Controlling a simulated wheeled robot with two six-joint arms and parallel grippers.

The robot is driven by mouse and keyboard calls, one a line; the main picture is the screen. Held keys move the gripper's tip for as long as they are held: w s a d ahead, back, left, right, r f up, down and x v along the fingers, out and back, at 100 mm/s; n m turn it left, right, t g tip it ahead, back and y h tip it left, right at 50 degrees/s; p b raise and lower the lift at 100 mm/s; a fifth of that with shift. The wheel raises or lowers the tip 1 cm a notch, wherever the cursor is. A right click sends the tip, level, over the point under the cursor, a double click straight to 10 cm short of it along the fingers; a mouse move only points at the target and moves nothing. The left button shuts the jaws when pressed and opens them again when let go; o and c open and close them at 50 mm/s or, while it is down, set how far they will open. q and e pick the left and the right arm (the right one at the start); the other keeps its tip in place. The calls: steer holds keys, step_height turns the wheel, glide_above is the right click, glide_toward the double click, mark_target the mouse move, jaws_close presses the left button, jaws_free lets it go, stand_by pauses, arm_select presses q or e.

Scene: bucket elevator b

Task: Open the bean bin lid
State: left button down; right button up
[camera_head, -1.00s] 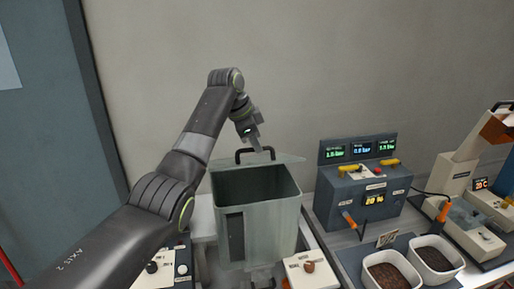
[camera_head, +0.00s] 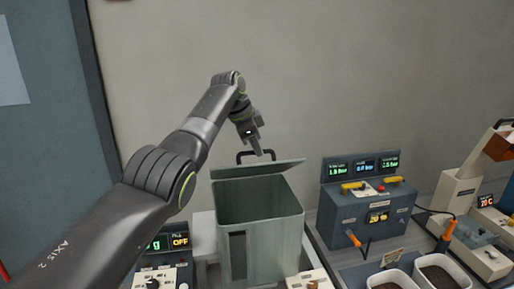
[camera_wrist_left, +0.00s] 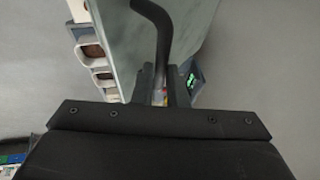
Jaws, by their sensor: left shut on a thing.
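The bean bin (camera_head: 262,225) is a grey-green, open-topped box standing on the bench in the head view. Its lid (camera_head: 265,171) is raised and tilted up along the back of the opening, so the dark inside shows. A black handle (camera_head: 243,155) is fixed to the lid. My left gripper (camera_head: 262,149) is shut on the handle, above the back of the bin. In the left wrist view the handle (camera_wrist_left: 161,30) runs as a dark curved bar to the jaws, with the lid (camera_wrist_left: 125,35) beside it. My right gripper is not in view.
A blue-grey control box (camera_head: 365,215) with displays and yellow handles stands right of the bin. Two white trays (camera_head: 437,273) of dark beans are in front of it. A small panel (camera_head: 160,270) sits left of the bin. The grey wall (camera_head: 340,70) is behind.

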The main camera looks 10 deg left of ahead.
arm_select(q)
steer(key=shift+w+a+f, duration=0.1)
steer(key=shift+a+f, duration=0.15)
steer(key=shift+f, duration=0.05)
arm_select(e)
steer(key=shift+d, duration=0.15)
arm_select(q)
steer(key=c, duration=1.8)
jaws_free()
steer(key=shift+o, duration=1.1)
steer(key=shift+w, duration=0.2)
steer(key=shift+o, duration=0.6)
steer(key=shift+w+a+f, duration=0.1)
steer(key=shift+w+f, duration=0.05)
steer(key=shift+w, duration=0.2)
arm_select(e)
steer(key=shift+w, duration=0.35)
arm_select(q)
steer(key=shift+s, duration=0.15)
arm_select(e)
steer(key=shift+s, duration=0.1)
